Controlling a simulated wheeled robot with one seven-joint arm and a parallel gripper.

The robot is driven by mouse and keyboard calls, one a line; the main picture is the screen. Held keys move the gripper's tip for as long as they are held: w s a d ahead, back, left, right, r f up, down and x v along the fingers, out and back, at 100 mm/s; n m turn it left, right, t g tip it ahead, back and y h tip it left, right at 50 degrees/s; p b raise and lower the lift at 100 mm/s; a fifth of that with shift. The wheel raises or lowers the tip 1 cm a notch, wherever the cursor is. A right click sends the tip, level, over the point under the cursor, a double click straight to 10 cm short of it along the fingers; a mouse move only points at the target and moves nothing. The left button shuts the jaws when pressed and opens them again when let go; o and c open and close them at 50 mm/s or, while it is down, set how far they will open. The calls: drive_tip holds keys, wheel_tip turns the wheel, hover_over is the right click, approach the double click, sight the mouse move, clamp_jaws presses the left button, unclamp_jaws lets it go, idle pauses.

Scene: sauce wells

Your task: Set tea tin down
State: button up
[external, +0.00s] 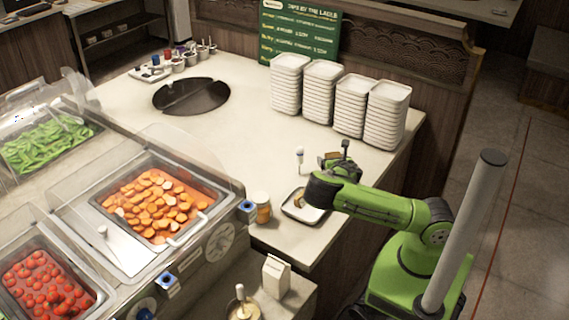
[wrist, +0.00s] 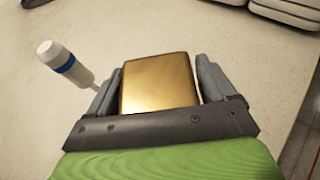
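The tea tin (wrist: 158,84) is a gold, box-shaped tin in the wrist view, between the two fingers of my gripper (wrist: 160,95). A finger lies along each side of it, and my gripper looks shut on it. In the external view my gripper (external: 335,162) is over the right part of the pale counter (external: 225,130), and the tin is only a small brownish patch there, mostly hidden by my gripper. I cannot tell whether the tin's underside touches the counter.
A small tray (external: 297,214) holding a brown item and an amber jar (external: 262,208) are near the front edge. The counter's middle is clear.

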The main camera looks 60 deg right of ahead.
drive_tip(key=shift+o, duration=0.4)
drive_tip(key=shift+r, duration=0.25)
drive_tip(key=p+v, duration=0.1)
drive_tip(key=v, duration=0.6)
drive_tip(key=shift+s+a+p, duration=0.2)
drive_tip(key=shift+s+p, duration=0.05)
drive_tip(key=shift+p, duration=0.05)
